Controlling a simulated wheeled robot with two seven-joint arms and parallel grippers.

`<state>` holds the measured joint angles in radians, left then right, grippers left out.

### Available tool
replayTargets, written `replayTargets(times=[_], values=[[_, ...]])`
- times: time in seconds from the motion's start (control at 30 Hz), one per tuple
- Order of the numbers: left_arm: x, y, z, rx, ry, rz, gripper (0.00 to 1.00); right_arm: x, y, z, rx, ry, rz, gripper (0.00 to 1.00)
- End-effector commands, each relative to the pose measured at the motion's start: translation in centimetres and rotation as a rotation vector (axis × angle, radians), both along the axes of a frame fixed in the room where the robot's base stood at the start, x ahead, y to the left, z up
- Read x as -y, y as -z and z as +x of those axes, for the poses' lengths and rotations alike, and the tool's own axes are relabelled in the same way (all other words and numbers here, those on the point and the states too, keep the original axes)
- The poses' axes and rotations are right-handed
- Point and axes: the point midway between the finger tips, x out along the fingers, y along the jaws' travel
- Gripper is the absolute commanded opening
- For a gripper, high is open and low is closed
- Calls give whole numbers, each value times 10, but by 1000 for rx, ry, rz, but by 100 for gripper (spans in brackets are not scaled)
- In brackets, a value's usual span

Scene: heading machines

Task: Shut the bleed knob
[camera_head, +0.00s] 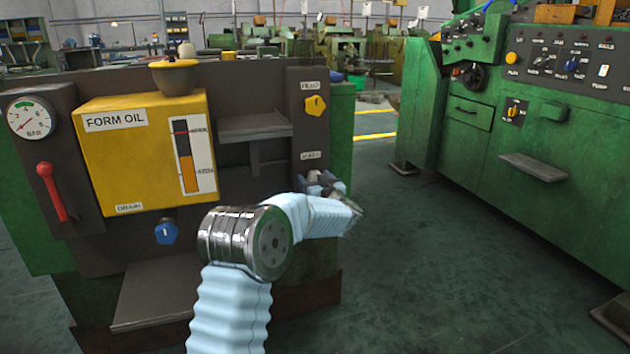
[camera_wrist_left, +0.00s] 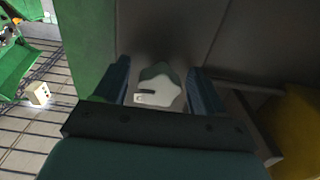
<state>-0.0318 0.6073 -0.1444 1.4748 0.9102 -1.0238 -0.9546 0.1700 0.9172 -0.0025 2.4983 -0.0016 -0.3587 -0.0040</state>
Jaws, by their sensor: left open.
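The bleed knob (camera_wrist_left: 158,92) is a pale, lobed knob with a dark pointer mark, seen in the left wrist view on a dark panel. It sits between the two blue-grey fingers of my left gripper (camera_wrist_left: 158,84), with a gap on each side. In the head view my left gripper (camera_head: 323,183) is at the right strip of the dark panel, just below a small label (camera_head: 311,155) too blurred to read surely. There the gripper hides the knob. My left gripper is open. My right gripper is not in view.
A yellow knob (camera_head: 315,105) is above on the same strip. A yellow FORM OIL tank (camera_head: 140,150), a blue drain knob (camera_head: 166,231), a red lever (camera_head: 51,190) and a gauge (camera_head: 31,118) are to the left. A green machine (camera_head: 540,140) stands right, across open floor.

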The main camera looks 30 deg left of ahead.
Motion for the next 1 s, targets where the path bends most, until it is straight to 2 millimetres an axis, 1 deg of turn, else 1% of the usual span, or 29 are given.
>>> replayTargets(times=[0.2, 0.23, 0.5, 0.57, 0.6, 0.83, 1.0], values=[[0, 0, 0, 0, 0, 0, 70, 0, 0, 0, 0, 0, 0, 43], [0, 0, 0, 0, 0, 0, 67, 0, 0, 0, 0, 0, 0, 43], [0, 0, 0, 0, 0, 0, 26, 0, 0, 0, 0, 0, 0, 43], [0, 0, 0, 0, 0, 0, 17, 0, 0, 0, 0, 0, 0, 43], [0, 0, 0, 0, 0, 0, 14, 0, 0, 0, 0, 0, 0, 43], [0, 1, 0, 18, 0, -16, 14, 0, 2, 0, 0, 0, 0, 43], [0, 2, 0, 71, 0, -61, 14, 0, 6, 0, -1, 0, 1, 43]])
